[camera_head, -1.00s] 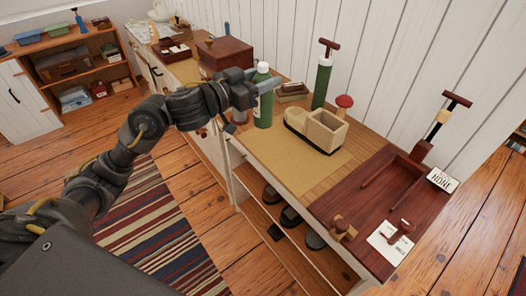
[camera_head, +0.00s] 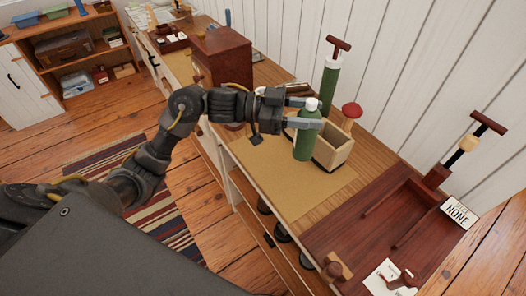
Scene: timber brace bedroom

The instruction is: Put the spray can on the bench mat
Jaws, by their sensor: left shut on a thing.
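The spray can (camera_head: 307,142) is a green cylinder with a white cap, upright in the head view. My left gripper (camera_head: 309,113) is shut on its upper part. The bench mat (camera_head: 285,186) is a flat tan sheet on the wooden bench. The can's lower end shows over the mat's far right part, in front of a tan open box; I cannot tell whether it touches the mat. The gripper and can hide part of the box. My right gripper is not in view.
The tan box (camera_head: 334,148) stands behind the can, with a red-knobbed item (camera_head: 351,112) and a green pump cylinder (camera_head: 330,82) beyond. A dark red tray (camera_head: 385,228) lies to the right, a reddish-brown chest (camera_head: 222,56) to the left. The near mat is clear.

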